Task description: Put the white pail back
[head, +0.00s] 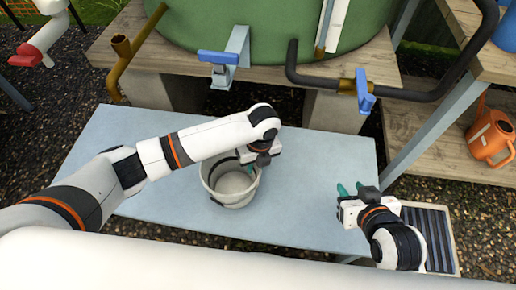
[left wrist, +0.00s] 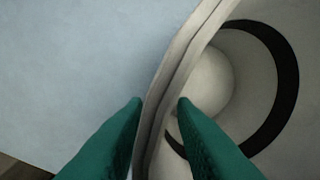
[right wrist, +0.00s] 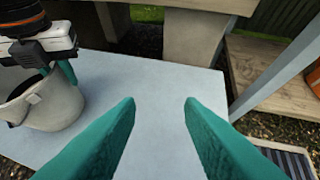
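The white pail (head: 232,188) stands upright on the light blue table (head: 310,195), with a dark band inside. My left gripper (head: 252,168) is at the pail's upper right rim. In the left wrist view the pail's rim (left wrist: 180,70) passes between the green fingers (left wrist: 160,103), which appear drawn in on it, one outside and one inside. The pail also shows at the left of the right wrist view (right wrist: 50,105). My right gripper (head: 350,190) is open and empty over the table's right side; its fingers (right wrist: 160,102) are well apart.
A green tank (head: 270,30) on a wooden bench stands behind the table, with blue-handled taps (head: 222,57) and a dark pipe (head: 420,93) reaching forward. An orange watering can (head: 490,135) is on the right shelf. A dark slatted tray (head: 437,235) lies at right.

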